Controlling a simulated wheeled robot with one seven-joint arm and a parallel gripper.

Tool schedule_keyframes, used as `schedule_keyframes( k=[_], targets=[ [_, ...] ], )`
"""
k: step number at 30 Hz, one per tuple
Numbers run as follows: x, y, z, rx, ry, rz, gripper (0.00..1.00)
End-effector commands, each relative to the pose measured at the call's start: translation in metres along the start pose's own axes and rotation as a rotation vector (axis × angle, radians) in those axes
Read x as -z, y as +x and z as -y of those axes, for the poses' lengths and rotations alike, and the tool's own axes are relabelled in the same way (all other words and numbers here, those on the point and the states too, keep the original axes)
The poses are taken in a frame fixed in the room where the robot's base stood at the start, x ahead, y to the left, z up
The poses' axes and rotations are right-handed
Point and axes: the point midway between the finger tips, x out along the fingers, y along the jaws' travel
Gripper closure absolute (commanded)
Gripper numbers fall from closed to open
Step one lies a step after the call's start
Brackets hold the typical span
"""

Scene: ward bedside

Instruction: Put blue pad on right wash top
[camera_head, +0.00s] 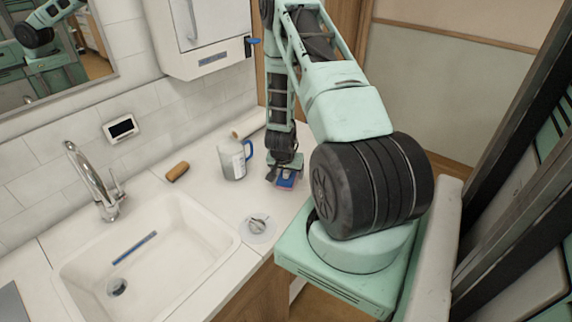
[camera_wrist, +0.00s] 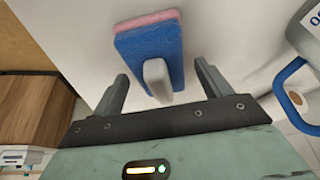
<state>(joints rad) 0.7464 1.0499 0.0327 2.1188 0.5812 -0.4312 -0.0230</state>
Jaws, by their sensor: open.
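The blue pad (camera_wrist: 150,52) lies on the white countertop, with a pink layer along its far edge and a pale upright handle on top. In the head view the blue pad (camera_head: 286,181) shows small beneath my gripper (camera_head: 284,172), partly hidden by it. In the wrist view my gripper (camera_wrist: 162,90) is open, one finger on each side of the pad's handle, which shows between them. I cannot tell whether the fingers touch the pad. The right wash top (camera_head: 215,190) is the white counter to the right of the sink.
A jug with a blue handle (camera_head: 233,160) stands just left of my gripper. A small round dish (camera_head: 257,228), a brown brush (camera_head: 178,171) and a paper roll (camera_head: 248,124) are on the counter. The sink (camera_head: 150,255) with a blue strip inside is at left.

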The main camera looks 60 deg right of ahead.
Motion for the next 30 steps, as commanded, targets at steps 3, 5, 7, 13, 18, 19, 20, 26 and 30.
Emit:
schedule_keyframes(
  k=[3,5,7,13,18,19,20,26,30],
  targets=[
    [0.001,-0.013,0.001,0.002,-0.002,-0.003,0.23],
    [0.001,-0.022,0.001,0.003,-0.002,-0.004,0.23],
    [0.0,-0.035,0.001,0.003,-0.003,-0.004,0.23],
    [0.0,-0.073,0.002,0.003,-0.004,-0.004,0.23],
    [0.001,-0.099,0.001,0.002,-0.003,-0.004,0.23],
    [0.001,-0.103,0.001,0.001,-0.002,-0.004,0.23],
    [0.0,-0.106,0.001,0.002,-0.002,-0.003,0.23],
    [0.0,-0.118,0.001,0.001,-0.001,-0.001,0.23],
    [-0.001,-0.12,0.001,0.002,-0.002,0.001,0.23]
  ],
)
